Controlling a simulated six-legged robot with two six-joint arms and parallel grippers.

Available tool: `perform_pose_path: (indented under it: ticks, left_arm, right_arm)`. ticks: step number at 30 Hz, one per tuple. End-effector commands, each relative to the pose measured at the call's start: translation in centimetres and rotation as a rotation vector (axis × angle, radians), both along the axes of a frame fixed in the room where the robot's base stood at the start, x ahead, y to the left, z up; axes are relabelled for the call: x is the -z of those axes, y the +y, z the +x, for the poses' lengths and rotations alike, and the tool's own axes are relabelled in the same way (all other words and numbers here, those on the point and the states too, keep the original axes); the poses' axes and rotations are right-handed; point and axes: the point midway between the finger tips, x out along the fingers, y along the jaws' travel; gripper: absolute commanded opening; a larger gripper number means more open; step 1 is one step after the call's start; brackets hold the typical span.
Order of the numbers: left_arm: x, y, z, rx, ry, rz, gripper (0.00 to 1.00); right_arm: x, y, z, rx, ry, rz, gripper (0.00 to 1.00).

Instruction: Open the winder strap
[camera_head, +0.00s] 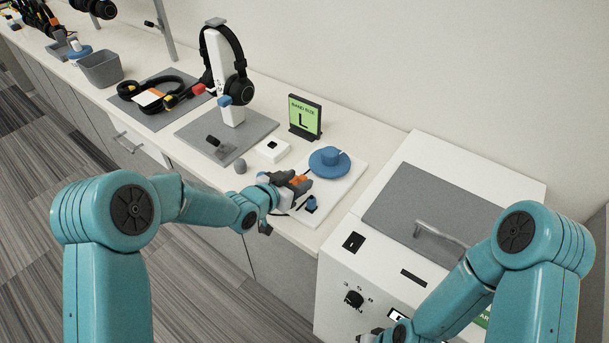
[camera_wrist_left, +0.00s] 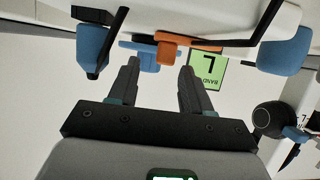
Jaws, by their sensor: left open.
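The winder is a blue disc with a raised hub (camera_head: 330,160) on a white board (camera_head: 349,181). An orange strap (camera_head: 299,181) shows just beside my left gripper (camera_head: 292,187), which partly hides it. In the left wrist view, the orange strap (camera_wrist_left: 192,45) runs as a thin bar with an orange block (camera_wrist_left: 168,51) at one end. My left gripper (camera_wrist_left: 159,68) is open, with the block near its fingertips and nothing clearly held. The right arm comes in at the lower right; its jaws are mostly cut off by the frame.
A small blue knob (camera_head: 311,203) stands near the board's front. A white machine with a handled grey lid (camera_head: 425,205) stands right.

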Motion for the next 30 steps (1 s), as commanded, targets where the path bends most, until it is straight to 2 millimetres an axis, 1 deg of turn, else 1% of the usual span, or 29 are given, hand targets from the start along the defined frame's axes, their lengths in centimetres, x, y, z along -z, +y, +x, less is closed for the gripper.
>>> perform_pose_path:
  ticks: [1,3,6,10,17,18,20,21,22,30]
  left_arm:
    - [0.4,-0.4,0.7,0.001,0.001,0.000,0.49]
    - [0.8,-0.8,1.6,0.000,0.001,0.001,0.49]
    - [1.2,-1.3,2.4,0.000,0.001,0.000,0.49]
    - [1.4,-1.7,2.9,0.000,0.002,0.000,0.49]
    - [1.4,-1.8,2.9,-0.001,0.001,0.000,0.49]
    - [1.4,-1.9,2.9,0.000,0.001,0.000,0.42]
    - [1.4,-1.9,2.8,0.000,0.001,0.000,0.23]
    - [1.4,-1.9,2.8,-0.001,0.001,0.000,0.10]
    - [1.4,-1.9,2.8,-0.002,0.002,-0.001,0.00]
    - [1.3,-2.0,2.8,-0.001,0.007,-0.008,0.00]
  right_arm:
    - [-0.2,0.0,0.0,0.000,0.000,0.000,0.43]
    - [-0.3,0.0,0.0,0.000,0.000,0.000,0.43]
    - [-0.3,0.0,0.0,0.000,0.000,0.000,0.43]
    - [-0.4,0.0,0.0,0.000,0.000,0.000,0.43]
    - [-0.4,0.0,0.0,0.000,0.000,0.000,0.43]
    - [-0.4,0.0,0.0,0.000,0.000,0.000,0.43]
    - [-0.4,0.0,0.0,0.000,0.000,0.000,0.43]
    - [-0.4,0.0,0.0,0.000,0.000,0.000,0.43]
    - [-0.4,0.0,0.0,0.000,0.000,0.000,0.43]
    - [-0.6,0.0,0.0,0.000,0.000,0.000,0.43]
